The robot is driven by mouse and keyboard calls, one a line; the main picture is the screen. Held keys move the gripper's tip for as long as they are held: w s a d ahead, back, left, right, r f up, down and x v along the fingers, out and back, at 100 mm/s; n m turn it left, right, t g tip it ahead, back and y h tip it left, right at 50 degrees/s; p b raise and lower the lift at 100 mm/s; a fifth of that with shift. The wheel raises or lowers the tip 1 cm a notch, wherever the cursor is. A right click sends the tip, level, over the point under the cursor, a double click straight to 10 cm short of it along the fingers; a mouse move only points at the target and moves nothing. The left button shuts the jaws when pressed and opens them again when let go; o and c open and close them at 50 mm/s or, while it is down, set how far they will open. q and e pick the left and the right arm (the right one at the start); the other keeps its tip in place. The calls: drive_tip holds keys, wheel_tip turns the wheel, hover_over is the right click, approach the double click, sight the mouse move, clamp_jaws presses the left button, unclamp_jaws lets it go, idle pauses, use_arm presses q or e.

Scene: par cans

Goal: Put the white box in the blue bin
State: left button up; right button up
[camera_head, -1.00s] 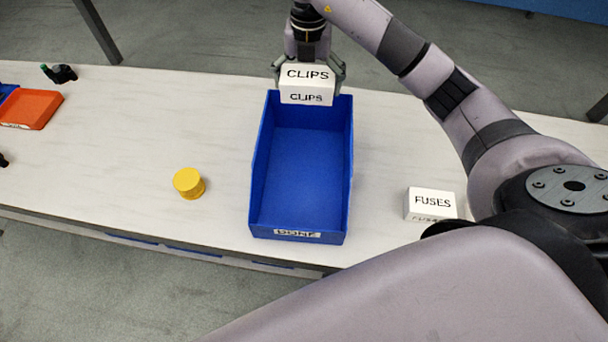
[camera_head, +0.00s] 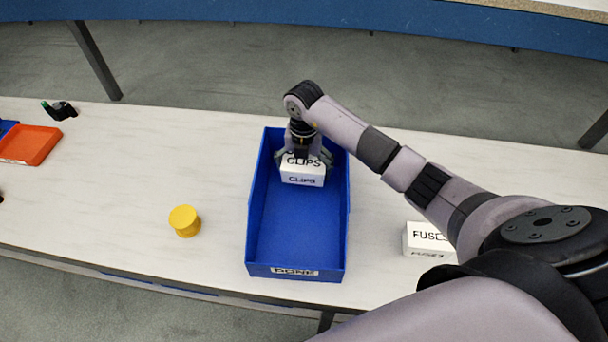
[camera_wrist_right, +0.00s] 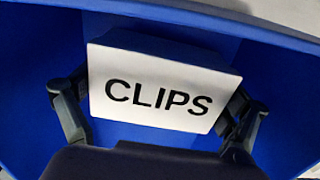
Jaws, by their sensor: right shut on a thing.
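The white box labelled CLIPS (camera_head: 303,177) is held by my right gripper (camera_head: 304,160), with a finger on each side of it. The box and the gripper are within the far part of the blue bin (camera_head: 297,271), whose front label reads DONE. In the right wrist view the white box (camera_wrist_right: 162,92) fills the middle between the two fingers, with blue bin walls (camera_wrist_right: 35,60) around it. Whether the box touches the bin floor is hidden. A second white box labelled FUSES (camera_head: 428,240) stands on the table to the right of the bin. My left gripper is not seen.
A yellow round can (camera_head: 184,221) stands on the pale table (camera_head: 110,200) left of the bin. An orange tray (camera_head: 30,145) and a small black and green item (camera_head: 60,110) are at the far left. The near part of the bin is empty.

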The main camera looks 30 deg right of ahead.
sight(304, 162)
drive_tip(key=shift+f, duration=1.8)
drive_tip(key=shift+f, duration=0.15)
drive_tip(key=o, duration=0.9)
drive_tip(key=shift+o, duration=0.2)
wheel_tip(304, 162, up, 12)
drive_tip(key=shift+r+b, duration=0.2)
drive_tip(key=shift+b, duration=0.2)
